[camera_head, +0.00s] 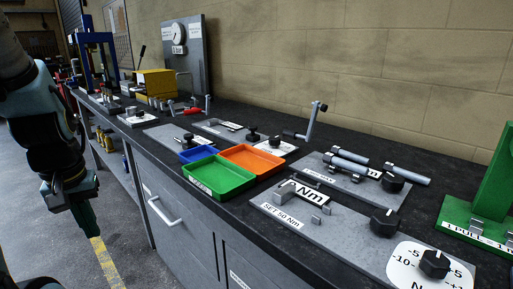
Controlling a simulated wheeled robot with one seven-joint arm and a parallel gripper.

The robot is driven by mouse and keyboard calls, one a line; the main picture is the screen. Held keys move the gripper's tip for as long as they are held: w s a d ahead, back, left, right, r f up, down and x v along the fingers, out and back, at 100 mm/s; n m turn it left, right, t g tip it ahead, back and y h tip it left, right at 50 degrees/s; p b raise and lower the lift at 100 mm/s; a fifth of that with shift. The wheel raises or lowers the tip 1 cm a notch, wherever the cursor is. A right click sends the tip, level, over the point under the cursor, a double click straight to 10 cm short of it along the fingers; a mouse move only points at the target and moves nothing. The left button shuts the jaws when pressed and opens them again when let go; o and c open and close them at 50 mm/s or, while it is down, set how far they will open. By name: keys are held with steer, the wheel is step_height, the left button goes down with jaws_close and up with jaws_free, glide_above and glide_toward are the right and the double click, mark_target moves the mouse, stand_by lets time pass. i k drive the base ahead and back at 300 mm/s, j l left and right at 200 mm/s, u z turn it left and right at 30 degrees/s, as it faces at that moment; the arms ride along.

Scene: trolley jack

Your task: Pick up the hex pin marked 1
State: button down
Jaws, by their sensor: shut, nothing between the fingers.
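My gripper (87,222) hangs at the left, pointing down beside the bench front, over the floor. It is shut and empty, well apart from everything on the bench. I cannot make out any hex pin marked 1, as no such number is legible. Several grey cylindrical pieces (407,174) lie on a plate at the right of the bench. Small metal parts (190,139) stand farther back on the left, too small to identify.
The dark bench (228,141) runs along the wall. It bears a green tray (218,178), an orange tray (252,159), a blue tray (197,154), a "SET 50 Nm" plate (330,226), a dial plate (405,262) and a green stand (488,195). The floor at left is clear.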

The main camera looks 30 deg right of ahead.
mark_target(329, 158)
steer(key=j+z, duration=0.1)
steer(key=z, duration=0.3)
steer(key=i+j+z, duration=0.1)
steer(key=z, duration=0.3)
steer(key=j+z, duration=0.15)
steer(key=z, duration=0.25)
steer(key=i+j+z, duration=0.1)
steer(key=i+z, duration=0.25)
steer(key=i, duration=0.15)
